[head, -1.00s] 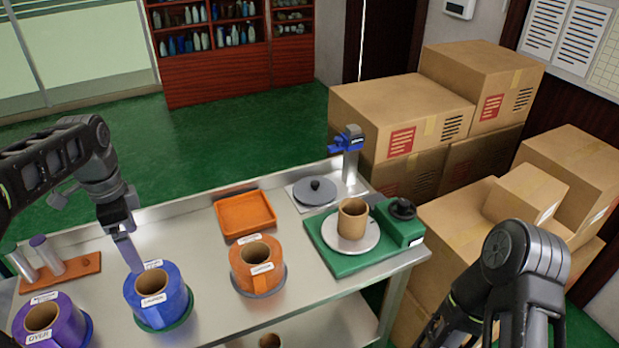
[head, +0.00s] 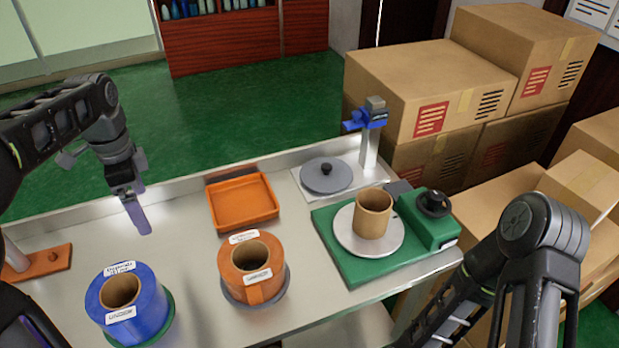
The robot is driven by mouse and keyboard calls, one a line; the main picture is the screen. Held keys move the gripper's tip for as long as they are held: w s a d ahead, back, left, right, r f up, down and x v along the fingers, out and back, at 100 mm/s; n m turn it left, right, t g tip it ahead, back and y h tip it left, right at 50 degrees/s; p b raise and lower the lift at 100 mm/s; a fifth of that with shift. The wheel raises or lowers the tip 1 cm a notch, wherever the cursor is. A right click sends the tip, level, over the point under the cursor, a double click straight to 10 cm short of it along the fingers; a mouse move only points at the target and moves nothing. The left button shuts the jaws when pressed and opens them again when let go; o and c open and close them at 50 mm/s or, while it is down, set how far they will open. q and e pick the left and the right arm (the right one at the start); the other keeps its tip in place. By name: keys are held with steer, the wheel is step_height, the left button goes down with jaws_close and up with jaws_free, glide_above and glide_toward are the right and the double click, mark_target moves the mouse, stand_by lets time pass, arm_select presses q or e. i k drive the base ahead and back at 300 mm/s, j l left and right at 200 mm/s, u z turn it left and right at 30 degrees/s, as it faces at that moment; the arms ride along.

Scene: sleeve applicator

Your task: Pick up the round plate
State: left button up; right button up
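A grey round plate (head: 326,176) with a black knob lies on a light base at the back of the metal table, beside a post with a blue clamp (head: 366,118). A white round plate (head: 352,244) sits on a green base (head: 352,270), and a tan tube (head: 373,213) stands on it. My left gripper (head: 138,218) is above the table, between the blue roll and the orange tray, well left of both plates. I see its fingers edge-on, so their opening is unclear. My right arm shows at the lower right, but its gripper is out of frame.
An orange tray (head: 243,202) lies left of the grey plate. A blue roll (head: 128,303) and an orange roll (head: 252,270) stand along the front. A black knob (head: 433,204) tops the green unit. Stacked cardboard boxes (head: 430,85) stand behind on the right.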

mark_target(322, 175)
steer(key=i+l+z, duration=0.25)
steer(key=l+z, duration=0.2)
steer(key=i+l+z, duration=0.2)
steer(key=i+z, duration=0.25)
steer(key=k+l, duration=0.05)
steer(key=k, duration=0.05)
